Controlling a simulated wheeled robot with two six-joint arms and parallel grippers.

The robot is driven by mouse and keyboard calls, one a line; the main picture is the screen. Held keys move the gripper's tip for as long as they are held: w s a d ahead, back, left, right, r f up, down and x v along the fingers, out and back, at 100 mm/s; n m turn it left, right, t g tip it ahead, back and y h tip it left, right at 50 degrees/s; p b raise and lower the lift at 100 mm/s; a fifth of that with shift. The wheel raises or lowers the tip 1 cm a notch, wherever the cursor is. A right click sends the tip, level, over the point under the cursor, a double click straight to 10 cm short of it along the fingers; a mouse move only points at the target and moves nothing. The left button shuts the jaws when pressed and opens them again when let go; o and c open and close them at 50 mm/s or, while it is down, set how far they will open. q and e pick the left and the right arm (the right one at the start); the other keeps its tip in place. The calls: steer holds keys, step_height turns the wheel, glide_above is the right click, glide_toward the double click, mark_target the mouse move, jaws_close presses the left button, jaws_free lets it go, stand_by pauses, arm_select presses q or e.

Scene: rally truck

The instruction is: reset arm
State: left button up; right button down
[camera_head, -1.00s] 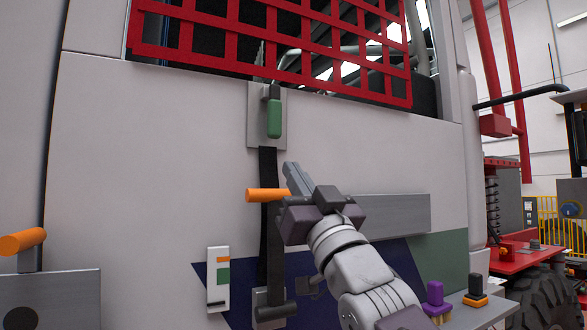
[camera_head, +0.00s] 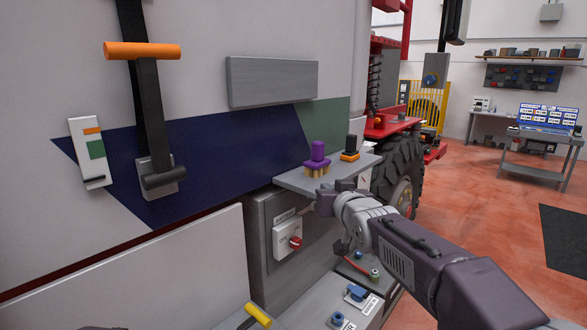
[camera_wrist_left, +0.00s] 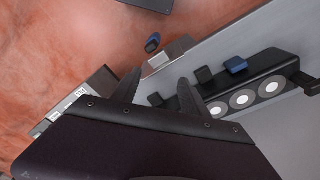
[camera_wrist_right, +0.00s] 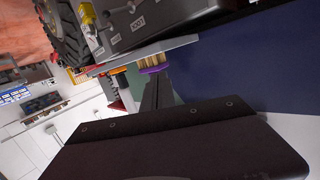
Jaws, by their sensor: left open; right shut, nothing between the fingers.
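My right arm comes in from the right in the head view, and its gripper (camera_head: 326,204) is just below the grey shelf. In the right wrist view its fingers (camera_wrist_right: 157,90) are together with nothing between them. My left gripper shows in the left wrist view, where its two fingers (camera_wrist_left: 158,92) stand apart and empty. The space between them is over the edge of a grey surface. The orange T-handle (camera_head: 142,50) on the black strap (camera_head: 148,105) is at upper left, well apart from the right gripper.
The grey shelf (camera_head: 290,181) holds a purple brush (camera_head: 317,160) and an orange-and-black item (camera_head: 350,150). Below is a box with a red switch (camera_head: 294,242). A yellow handle (camera_head: 257,316) is at the bottom. A truck tyre (camera_head: 398,175) stands behind; open red floor (camera_head: 490,225) lies right.

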steer(key=s+d+f+m+g+h, duration=0.1)
steer(key=s+d+f+g, duration=0.15)
steer(key=f, duration=0.45)
steer(key=s+d+f+g+h, duration=0.1)
steer(key=s+d+f+g, duration=0.2)
steer(key=f, duration=0.5)
steer(key=s+d+f+g, duration=0.2)
steer(key=s+f+g, duration=0.2)
steer(key=s+f, duration=0.6)
steer(key=s+d+f+g, duration=0.2)
steer(key=s+f+g, duration=0.3)
steer(key=s+f, duration=0.6)
steer(key=s, duration=0.6)
steer(key=shift+f+h, duration=0.3)
steer(key=shift+h, duration=0.1)
steer(key=shift+w, duration=0.1)
